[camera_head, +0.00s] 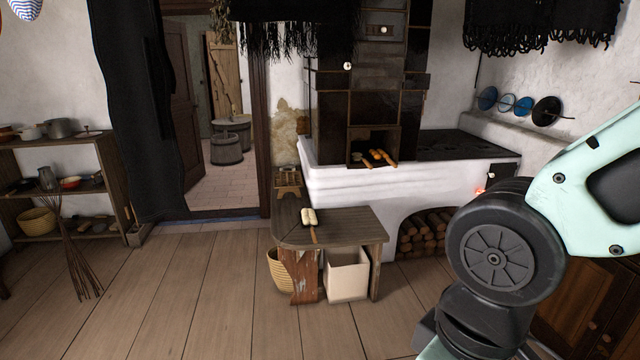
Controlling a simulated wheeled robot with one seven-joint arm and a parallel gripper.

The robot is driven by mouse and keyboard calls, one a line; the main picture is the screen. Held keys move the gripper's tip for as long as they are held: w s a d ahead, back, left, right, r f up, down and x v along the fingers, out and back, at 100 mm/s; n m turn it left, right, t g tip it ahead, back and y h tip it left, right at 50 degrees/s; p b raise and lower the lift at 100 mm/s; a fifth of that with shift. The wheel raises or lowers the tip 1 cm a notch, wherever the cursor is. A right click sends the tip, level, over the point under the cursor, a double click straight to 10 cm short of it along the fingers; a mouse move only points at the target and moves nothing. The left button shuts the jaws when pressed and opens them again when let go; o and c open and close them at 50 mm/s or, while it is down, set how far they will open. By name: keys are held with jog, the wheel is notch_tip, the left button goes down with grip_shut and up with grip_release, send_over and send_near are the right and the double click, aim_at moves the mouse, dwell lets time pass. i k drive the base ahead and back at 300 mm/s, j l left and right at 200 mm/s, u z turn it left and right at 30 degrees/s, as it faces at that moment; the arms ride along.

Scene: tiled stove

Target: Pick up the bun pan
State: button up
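No thing in view can be told for sure as the bun pan. A small pale two-lobed thing (309,217) with what looks like a thin handle lies on the wooden bench (350,227) in the middle. Round blue and black pans or lids (522,106) lean along the ledge at the right wall. Dark cookware such as a pot (61,128) stands on the left shelf. My arm fills the right side of the view and hides part of the stove and a cabinet. My gripper is not in view.
A white tiled stove (365,190) with orange-brown pieces (378,156) at its opening stands behind the bench. A basket (281,272) and a cream box (347,274) sit under the bench. Firewood (424,234) fills the arch.

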aim_at(378, 155)
jog(key=i+z, duration=0.15)
jog(key=i, duration=0.45)
jog(key=i+z, duration=0.15)
jog(key=i, duration=0.4)
jog(key=i+j+z, duration=0.2)
jog(key=i, duration=0.35)
jog(key=i+l+u, duration=0.2)
jog(key=i+l, duration=0.15)
jog(key=i, duration=0.3)
jog(key=i+l+u, duration=0.15)
jog(key=i+l, duration=0.3)
jog(key=i+l+u, duration=0.3)
jog(key=i+l, duration=0.25)
jog(key=l, duration=0.1)
